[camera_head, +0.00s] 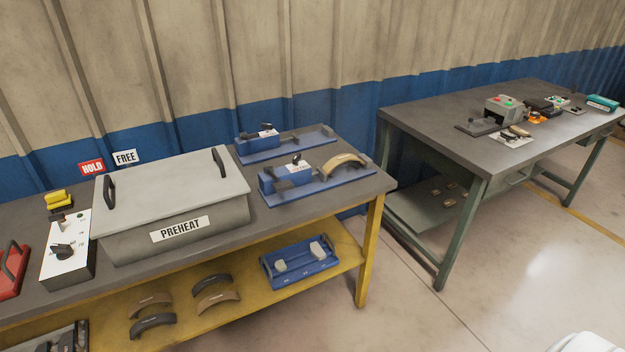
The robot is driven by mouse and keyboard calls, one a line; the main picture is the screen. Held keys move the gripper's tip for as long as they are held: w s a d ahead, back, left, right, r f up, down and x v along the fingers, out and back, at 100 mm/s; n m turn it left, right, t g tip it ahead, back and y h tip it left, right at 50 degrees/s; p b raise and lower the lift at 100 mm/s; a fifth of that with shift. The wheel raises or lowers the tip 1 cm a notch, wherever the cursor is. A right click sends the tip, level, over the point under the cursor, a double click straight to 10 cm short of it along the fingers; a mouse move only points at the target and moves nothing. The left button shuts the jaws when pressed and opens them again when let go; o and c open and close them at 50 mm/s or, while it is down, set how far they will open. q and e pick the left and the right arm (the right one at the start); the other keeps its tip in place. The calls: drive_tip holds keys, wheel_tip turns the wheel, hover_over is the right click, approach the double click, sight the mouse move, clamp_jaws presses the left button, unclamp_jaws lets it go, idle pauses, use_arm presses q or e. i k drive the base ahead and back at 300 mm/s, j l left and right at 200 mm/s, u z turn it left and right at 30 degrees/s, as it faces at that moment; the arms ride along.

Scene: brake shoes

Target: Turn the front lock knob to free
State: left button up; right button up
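Two blue fixtures stand at the right end of the near bench. The front fixture (320,182) has a small dark knob (296,158) on top of its raised block, beside a white label. A tan curved brake shoe (344,161) sits at its right end. The rear fixture (285,142) has a similar dark knob (267,126) and no shoe on it. Which way either knob points is too small to tell. A red HOLD sign (92,167) and a white FREE sign (125,157) stand behind the grey box. Neither gripper is in view.
The lidded PREHEAT box (175,205) fills the bench's middle. A white control box (66,250) stands left of it. Several brake shoes and a blue tray (300,264) lie on the yellow lower shelf (250,300). A second table (440,125) stands right across open floor.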

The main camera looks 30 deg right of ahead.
sight(296, 160)
drive_tip(key=i+l, duration=0.7)
drive_tip(key=i+z, duration=0.05)
drive_tip(key=i, duration=0.05)
